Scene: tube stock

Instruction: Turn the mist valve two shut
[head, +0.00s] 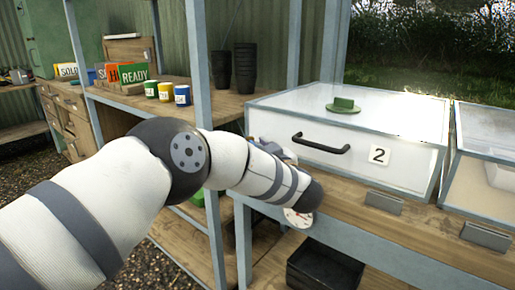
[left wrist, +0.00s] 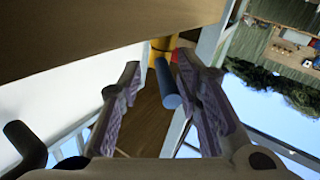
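In the left wrist view my left gripper (left wrist: 158,64) is open. A yellow fitting (left wrist: 161,47) shows behind the handle; I cannot tell the valve's angle. In the head view my left arm reaches to the front left corner of the clear-lidded case (head: 410,160) marked 2, and hides the valve and most of the gripper. A white dial with red marks (head: 298,217) shows below the arm's end. My right gripper is out of view.
A second case (head: 486,140) stands to the right. A blue-grey post (head: 205,60) rises behind my arm. A black crate (head: 323,268) sits below.

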